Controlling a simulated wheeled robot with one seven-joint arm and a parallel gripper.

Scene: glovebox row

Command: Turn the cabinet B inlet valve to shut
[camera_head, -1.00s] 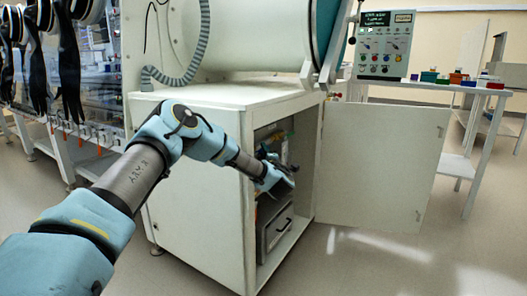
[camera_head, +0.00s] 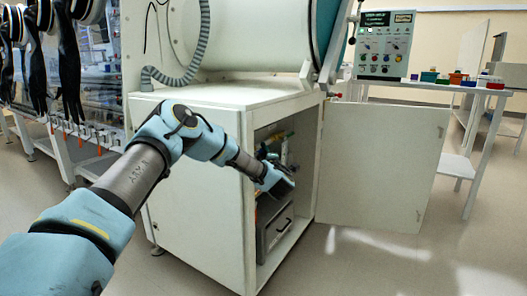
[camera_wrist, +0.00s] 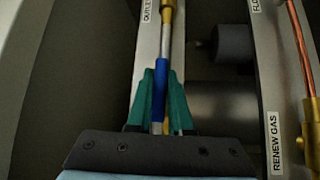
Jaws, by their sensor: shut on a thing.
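My gripper (camera_head: 284,183) reaches through the open front of the white cabinet (camera_head: 192,185). In the wrist view, the green fingers of my gripper (camera_wrist: 161,88) are closed around a blue-sleeved valve lever (camera_wrist: 160,80). The lever runs roughly upright in the picture, below a brass fitting (camera_wrist: 168,12). A partly cut-off label beside it (camera_wrist: 147,10) seems to begin with "OUTLE". I cannot read an inlet label or confirm which valve this is.
The cabinet door (camera_head: 383,165) stands open to the right. A grey drawer unit (camera_head: 275,235) sits low inside.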

